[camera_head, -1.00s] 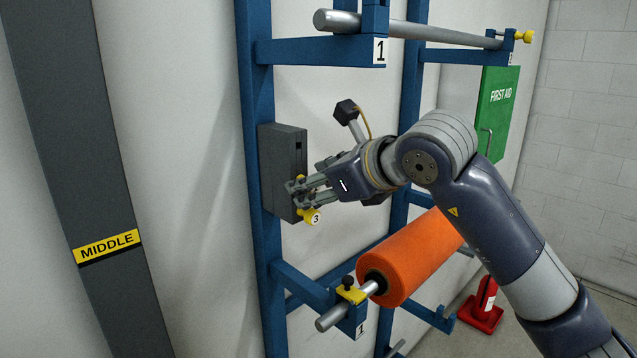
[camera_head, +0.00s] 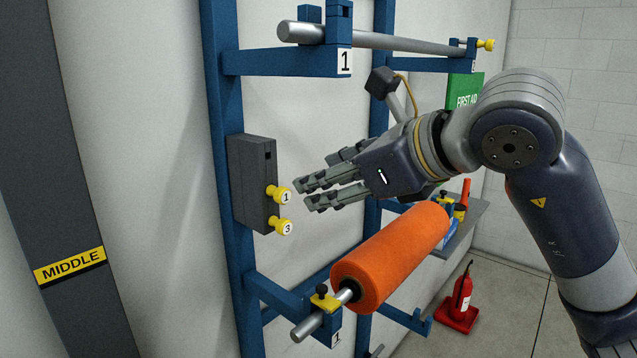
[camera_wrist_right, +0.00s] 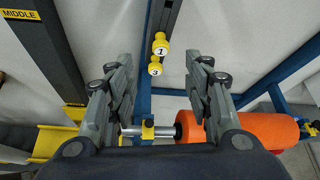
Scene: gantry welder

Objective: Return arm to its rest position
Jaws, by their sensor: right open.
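My right gripper (camera_head: 312,191) is open and empty, level with the grey box on the blue rack and a short way to its right. The right arm comes in from the right side of the head view. The grey box (camera_head: 247,180) carries two yellow knobs, knob 1 (camera_head: 277,195) and knob 3 (camera_head: 279,227), one above the other. In the right wrist view knob 1 (camera_wrist_right: 160,46) and knob 3 (camera_wrist_right: 155,69) show beyond and between the spread fingers (camera_wrist_right: 160,85), apart from them. My left gripper is not in view.
An orange roll (camera_head: 390,258) on a steel bar sits below the gripper. An upper bar (camera_head: 400,41) runs above the arm. The blue rack upright (camera_head: 225,130) stands at left.

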